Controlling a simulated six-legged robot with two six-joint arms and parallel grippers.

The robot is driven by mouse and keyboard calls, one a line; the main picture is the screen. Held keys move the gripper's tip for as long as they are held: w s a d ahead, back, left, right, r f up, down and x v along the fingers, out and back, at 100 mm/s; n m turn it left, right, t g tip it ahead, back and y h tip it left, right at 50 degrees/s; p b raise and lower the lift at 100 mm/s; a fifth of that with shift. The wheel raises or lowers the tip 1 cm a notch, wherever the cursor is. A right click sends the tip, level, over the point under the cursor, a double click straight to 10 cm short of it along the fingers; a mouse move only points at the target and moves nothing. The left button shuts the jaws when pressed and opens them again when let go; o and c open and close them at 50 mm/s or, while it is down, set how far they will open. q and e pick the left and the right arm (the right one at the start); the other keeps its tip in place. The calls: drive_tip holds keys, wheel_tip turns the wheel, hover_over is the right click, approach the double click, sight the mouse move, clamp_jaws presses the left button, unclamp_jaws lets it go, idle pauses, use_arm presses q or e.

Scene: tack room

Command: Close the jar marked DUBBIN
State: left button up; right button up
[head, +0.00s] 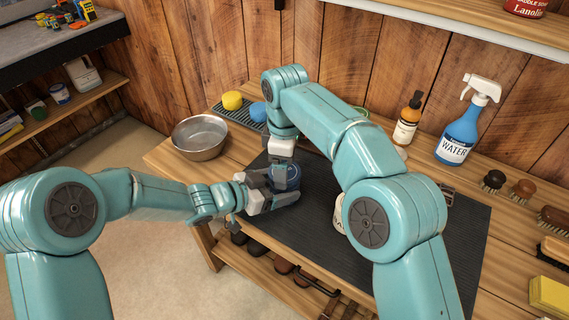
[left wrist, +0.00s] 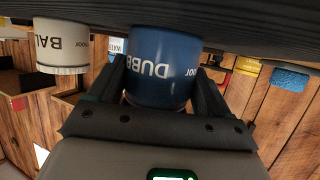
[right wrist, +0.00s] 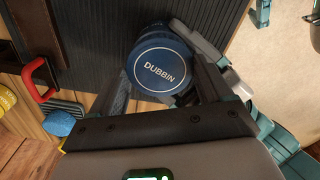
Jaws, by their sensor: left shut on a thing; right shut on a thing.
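The blue DUBBIN jar (head: 293,178) stands on the dark mat (head: 455,255), partly hidden by my grippers. In the left wrist view its blue body with white lettering (left wrist: 160,68) appears upside down between the fingers. My left gripper (head: 268,192) is shut on the jar body from the side. My right gripper (head: 284,160) points down from above and is shut on the round blue lid marked DUBBIN (right wrist: 160,66). The lid sits over the jar's top; whether it is fully seated or threaded I cannot tell.
A white jar marked BAL... (left wrist: 62,48) stands nearby, mostly behind my right arm in the head view. A metal bowl (head: 200,137) is at the left. A blue WATER spray bottle (head: 458,135), an amber pump bottle (head: 408,120) and brushes (head: 493,181) line the back and right.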

drive_tip(key=shift+f, duration=0.55)
use_arm(q)
clamp_jaws()
use_arm(e)
drive_tip(key=o, duration=1)
drive_tip(key=shift+f, duration=0.1)
drive_tip(key=shift+r, duration=2.35)
